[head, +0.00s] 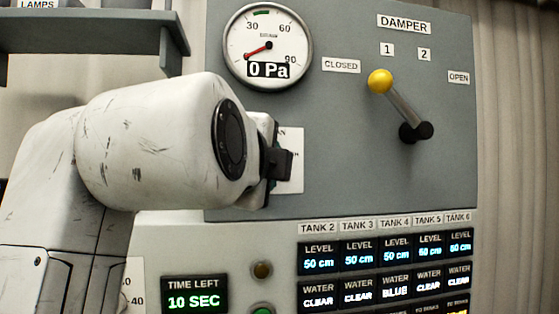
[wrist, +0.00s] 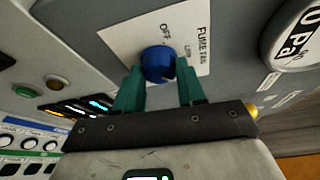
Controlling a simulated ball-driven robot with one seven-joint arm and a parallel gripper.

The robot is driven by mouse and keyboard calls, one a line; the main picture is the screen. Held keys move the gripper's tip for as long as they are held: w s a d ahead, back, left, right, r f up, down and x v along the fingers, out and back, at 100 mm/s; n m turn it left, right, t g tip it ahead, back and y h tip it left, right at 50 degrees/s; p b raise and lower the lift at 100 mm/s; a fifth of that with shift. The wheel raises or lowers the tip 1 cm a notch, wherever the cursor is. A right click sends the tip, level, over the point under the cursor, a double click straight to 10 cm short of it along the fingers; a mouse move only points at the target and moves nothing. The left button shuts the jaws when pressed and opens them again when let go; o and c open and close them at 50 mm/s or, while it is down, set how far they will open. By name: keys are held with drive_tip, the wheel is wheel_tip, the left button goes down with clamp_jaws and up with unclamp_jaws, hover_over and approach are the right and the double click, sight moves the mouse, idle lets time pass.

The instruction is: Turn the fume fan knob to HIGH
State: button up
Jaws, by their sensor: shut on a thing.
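The fume fan knob (wrist: 159,65) is a round blue knob on a white label plate (wrist: 123,38) in the wrist view. The plate reads FUME FAN, with OFF and a partly legible second mark beside the knob; no HIGH mark can be read. My gripper (wrist: 158,77) has its green fingers on either side of the knob and is shut on it. The knob's pointer is not clear. In the head view, my gripper (head: 281,163) is against the grey panel and hides the knob and most of the label plate (head: 293,181).
A round gauge (head: 268,42) above my gripper reads 0 Pa. A damper lever (head: 380,81) with a yellow ball is to the right, near CLOSED and 1. Tank displays (head: 396,262) and a timer (head: 194,301) reading 10 SEC are below. A shelf (head: 95,40) is at upper left.

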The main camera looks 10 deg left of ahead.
drive_tip(key=shift+m+g, duration=0.3)
drive_tip(key=shift+m, duration=0.2)
drive_tip(key=shift+f, duration=0.1)
drive_tip(key=o, duration=1.1)
drive_tip(key=shift+c, duration=0.2)
drive_tip(key=s+r, duration=0.1)
drive_tip(key=s, duration=0.9)
drive_tip(key=shift+s+a+r+b, duration=0.25)
drive_tip(key=shift+s+a+b, duration=0.05)
drive_tip(key=shift+a+b, duration=0.1)
